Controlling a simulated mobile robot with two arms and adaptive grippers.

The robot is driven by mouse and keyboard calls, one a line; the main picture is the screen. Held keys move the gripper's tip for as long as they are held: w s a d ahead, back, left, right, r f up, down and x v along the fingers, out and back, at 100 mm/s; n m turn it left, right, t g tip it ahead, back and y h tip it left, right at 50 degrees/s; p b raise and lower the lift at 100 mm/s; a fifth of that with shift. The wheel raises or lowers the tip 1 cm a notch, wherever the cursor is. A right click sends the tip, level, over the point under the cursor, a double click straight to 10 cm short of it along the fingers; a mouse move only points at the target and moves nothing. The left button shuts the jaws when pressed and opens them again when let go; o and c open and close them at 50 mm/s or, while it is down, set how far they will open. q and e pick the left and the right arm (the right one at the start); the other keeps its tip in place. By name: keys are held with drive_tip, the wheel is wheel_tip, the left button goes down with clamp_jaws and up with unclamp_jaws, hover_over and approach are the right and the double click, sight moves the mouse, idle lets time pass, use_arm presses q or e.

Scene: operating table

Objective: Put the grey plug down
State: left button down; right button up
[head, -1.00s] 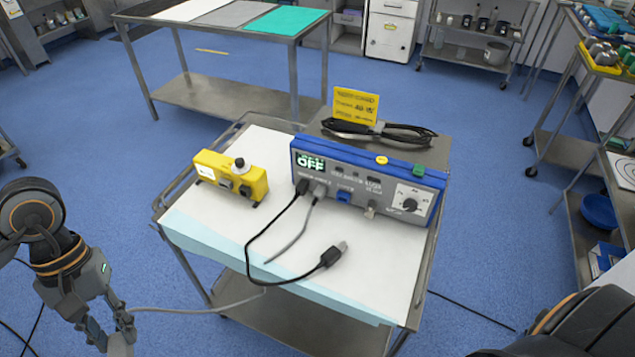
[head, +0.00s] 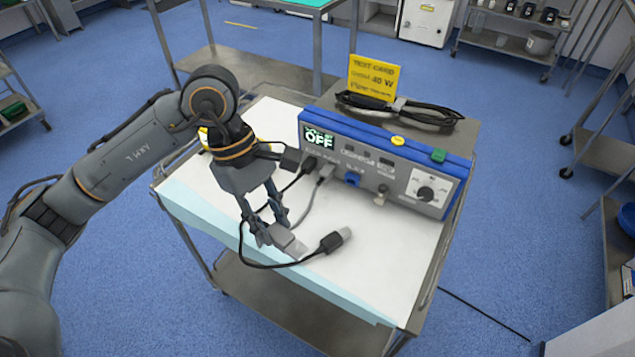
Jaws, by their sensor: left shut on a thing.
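The grey plug (head: 290,243) is between the fingertips of my left gripper (head: 274,232), low over the front part of the white trolley top (head: 370,270). I cannot tell whether the plug touches the surface. My left gripper points down and is shut on it. A grey cable (head: 309,205) runs from the front of the blue unit (head: 385,160) toward the gripper. A black plug (head: 335,240) lies just right of the grey plug, its black cable looping around my gripper's fingers. My right gripper is out of view.
A yellow box (head: 203,136) is mostly hidden behind my left wrist. A yellow test card (head: 373,78) and a coiled black cable (head: 400,108) are behind the blue unit's front. The white top is clear to the right of the black plug.

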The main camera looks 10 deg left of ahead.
use_arm(q)
drive_tip(key=shift+w+d+f+n, duration=0.1)
drive_tip(key=shift+d+n, duration=0.05)
drive_tip(key=shift+n, duration=0.75)
drive_tip(key=shift+t, duration=0.3)
drive_tip(key=w+a+f, duration=0.1)
drive_tip(key=w+f, duration=0.2)
drive_tip(key=w, duration=0.1)
drive_tip(key=w+a+f+p, duration=0.1)
drive_tip(key=w+f, duration=0.2)
drive_tip(key=w, duration=0.1)
drive_tip(key=w+a+f+p, duration=0.1)
drive_tip(key=w+f, duration=0.2)
drive_tip(key=w, duration=0.2)
drive_tip(key=shift+w+a+f, duration=0.1)
drive_tip(key=shift+w+f, duration=0.15)
drive_tip(key=shift+f, duration=0.15)
wheel_tip(320, 180, down, 3)
drive_tip(key=shift+p, duration=0.85)
drive_tip(key=shift+w+f, duration=0.1)
drive_tip(key=shift+f+b, duration=0.65)
drive_tip(key=shift+b, duration=0.3)
